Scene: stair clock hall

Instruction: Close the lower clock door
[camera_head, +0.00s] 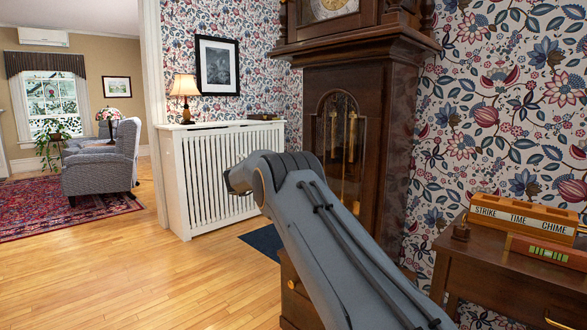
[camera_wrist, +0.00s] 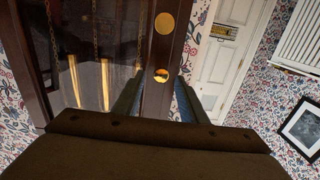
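The tall dark wood clock (camera_head: 390,110) stands against the papered wall. Its lower door (camera_head: 308,125) has an arched glass pane, with brass weights and chains showing behind it. I cannot tell from the head view how far the door stands from the case. In the wrist view, a dark wood upright (camera_wrist: 178,50) of the clock bears two round brass pieces, the lower one (camera_wrist: 161,75) between my fingertips. My gripper (camera_wrist: 160,80) has its fingers apart, one on each side of that upright; contact is unclear.
A white radiator cover (camera_head: 215,165) with a lamp (camera_head: 185,90) stands left of the clock. A side table (camera_head: 490,265) with a "STRIKE TIME CHIME" block (camera_head: 525,215) stands at right. Open wood floor (camera_head: 120,270) lies at left. The wrist view shows a white door (camera_wrist: 225,60).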

